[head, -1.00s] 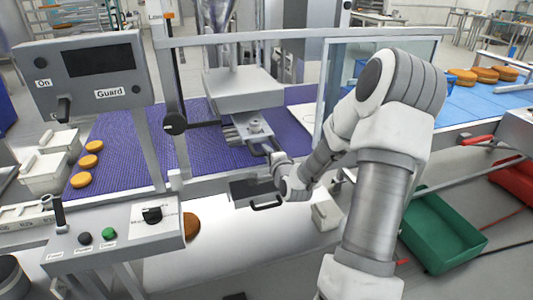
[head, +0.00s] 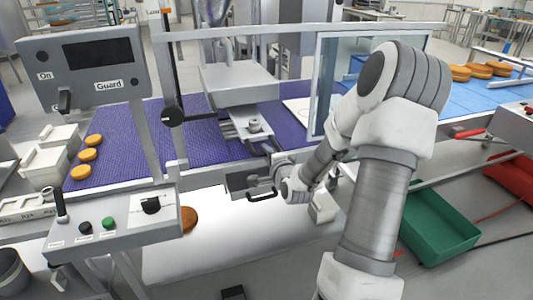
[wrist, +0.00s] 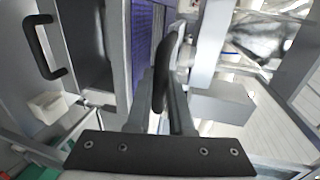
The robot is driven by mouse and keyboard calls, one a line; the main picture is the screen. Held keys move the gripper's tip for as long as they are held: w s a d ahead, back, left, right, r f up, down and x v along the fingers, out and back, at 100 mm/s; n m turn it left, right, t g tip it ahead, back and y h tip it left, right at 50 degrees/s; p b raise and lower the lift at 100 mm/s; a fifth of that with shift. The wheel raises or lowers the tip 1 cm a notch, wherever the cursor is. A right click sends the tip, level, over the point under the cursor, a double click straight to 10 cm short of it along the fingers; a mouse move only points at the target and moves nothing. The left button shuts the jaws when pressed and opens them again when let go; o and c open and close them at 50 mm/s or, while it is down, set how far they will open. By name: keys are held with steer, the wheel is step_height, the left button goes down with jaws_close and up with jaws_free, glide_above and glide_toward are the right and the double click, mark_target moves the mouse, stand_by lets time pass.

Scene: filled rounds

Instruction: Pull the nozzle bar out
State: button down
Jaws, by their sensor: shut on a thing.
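The nozzle bar (head: 243,118) is a grey metal piece with a round knob on top. It juts out toward me from under the grey box-shaped machine head (head: 238,85), above the purple belt. My gripper (head: 273,160) is at the near end of the bar, by the belt's front rail. In the wrist view my gripper (wrist: 168,80) is shut on a dark upright handle-like part, which I take to be the bar's grip. The fingers and wrist hide much of the contact.
A drawer-like box with a black handle (head: 262,196) sits just below my gripper. A clear guard panel (head: 345,75) stands right of the machine head, close to my arm. The control box (head: 112,222) is at the lower left. A green crate (head: 440,222) is at the right.

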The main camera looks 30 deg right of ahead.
steer(key=c, duration=0.8)
jaws_free()
steer(key=shift+s, duration=0.2)
steer(key=p+v, duration=0.4)
steer(key=v, duration=0.5)
steer(key=shift+r, duration=0.35)
steer(key=p+v, duration=0.8)
steer(key=p, duration=0.6)
steer(key=shift+s+f, duration=0.2)
steer(key=shift+f, duration=0.1)
